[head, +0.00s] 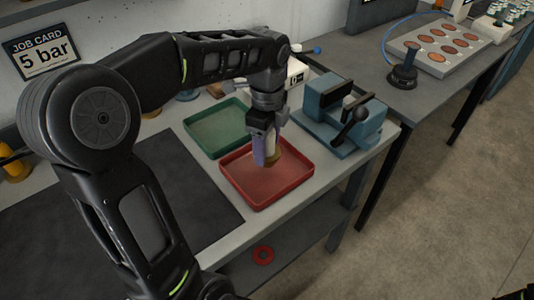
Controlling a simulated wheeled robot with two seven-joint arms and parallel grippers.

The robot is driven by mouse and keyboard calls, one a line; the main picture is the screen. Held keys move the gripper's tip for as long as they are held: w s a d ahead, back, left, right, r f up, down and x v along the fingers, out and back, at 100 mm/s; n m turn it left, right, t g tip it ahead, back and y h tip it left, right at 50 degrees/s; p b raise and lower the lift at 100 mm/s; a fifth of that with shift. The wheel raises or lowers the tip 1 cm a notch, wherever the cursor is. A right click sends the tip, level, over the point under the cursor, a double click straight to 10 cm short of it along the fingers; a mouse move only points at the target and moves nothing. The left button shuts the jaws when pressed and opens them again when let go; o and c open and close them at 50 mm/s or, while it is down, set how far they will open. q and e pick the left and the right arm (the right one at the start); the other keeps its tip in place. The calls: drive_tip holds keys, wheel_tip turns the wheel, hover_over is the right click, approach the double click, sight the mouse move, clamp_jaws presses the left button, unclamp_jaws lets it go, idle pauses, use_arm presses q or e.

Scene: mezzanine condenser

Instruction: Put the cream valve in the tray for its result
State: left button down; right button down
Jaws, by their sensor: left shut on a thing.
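The cream valve (273,156) is held in my left gripper (266,150), which points down over the red tray (289,193). The valve is partly hidden by the fingers, and I cannot tell whether it touches the tray floor. The red tray shows no other thing in it. A green tray (213,149) stands behind and to the left of it and looks empty. My right gripper is not in view.
A blue-grey vise-like fixture (335,125) stands to the right of the trays. A dark mat (170,197) covers the bench's left part. A job card (45,52) on the wall reads "5 bar".

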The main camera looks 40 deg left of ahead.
sight(267, 155)
use_arm(q)
wheel_tip(267, 155, down, 4)
drive_tip(key=shift+r, duration=0.25)
drive_tip(key=shift+f, duration=0.15)
drive_tip(key=shift+c, duration=1.9)
unclamp_jaws()
